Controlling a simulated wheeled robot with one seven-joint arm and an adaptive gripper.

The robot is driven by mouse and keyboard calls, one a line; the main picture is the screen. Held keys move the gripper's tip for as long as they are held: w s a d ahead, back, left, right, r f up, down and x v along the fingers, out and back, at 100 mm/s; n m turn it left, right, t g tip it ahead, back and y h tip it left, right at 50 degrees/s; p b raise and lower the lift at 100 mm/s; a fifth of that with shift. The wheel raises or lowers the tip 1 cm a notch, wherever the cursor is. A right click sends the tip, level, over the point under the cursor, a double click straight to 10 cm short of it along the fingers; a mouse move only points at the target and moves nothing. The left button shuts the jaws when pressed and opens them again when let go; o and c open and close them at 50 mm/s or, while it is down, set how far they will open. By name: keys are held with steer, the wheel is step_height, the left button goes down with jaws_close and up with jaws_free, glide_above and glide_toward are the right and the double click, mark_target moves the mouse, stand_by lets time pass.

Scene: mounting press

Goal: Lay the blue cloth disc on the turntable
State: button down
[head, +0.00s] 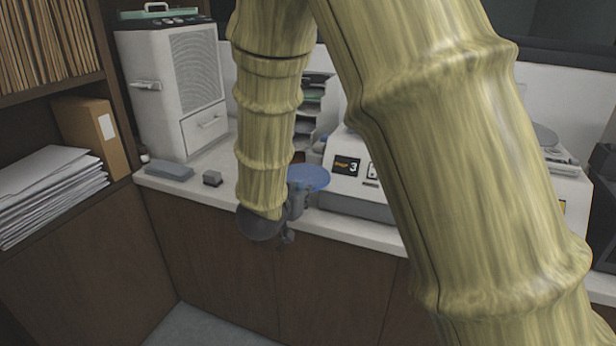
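The blue cloth disc (309,177) shows as a flat blue round just right of my forearm, above the counter and in front of the white machine. My dark grey gripper (296,206) is at the counter's front edge, close below the disc's left side. It overlaps the disc in this view, and I cannot tell whether it touches or grips it. Its fingers are small and partly hidden, so their opening is unclear. A grey round plate (545,134) shows on top of the equipment at the right; I cannot tell whether it is the turntable.
A white machine (345,190) marked 3 stands on the counter (345,227), partly behind my arm. A tall white cabinet unit (160,90) stands at the left. Shelves with papers fill the far left.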

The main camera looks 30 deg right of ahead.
steer(key=s+a+f+n+t+y, duration=0.1)
steer(key=a+f+n+y, duration=0.3)
steer(key=f, duration=0.6)
steer(key=s+a+f+n+t+y, duration=0.2)
steer(key=a+f+n+y, duration=0.3)
steer(key=a+f, duration=0.4)
step_height(320, 180, down, 2)
steer(key=shift+s+a+f+t+y, duration=0.1)
steer(key=shift+s+a+t+y, duration=0.15)
steer(key=shift+t+y, duration=0.25)
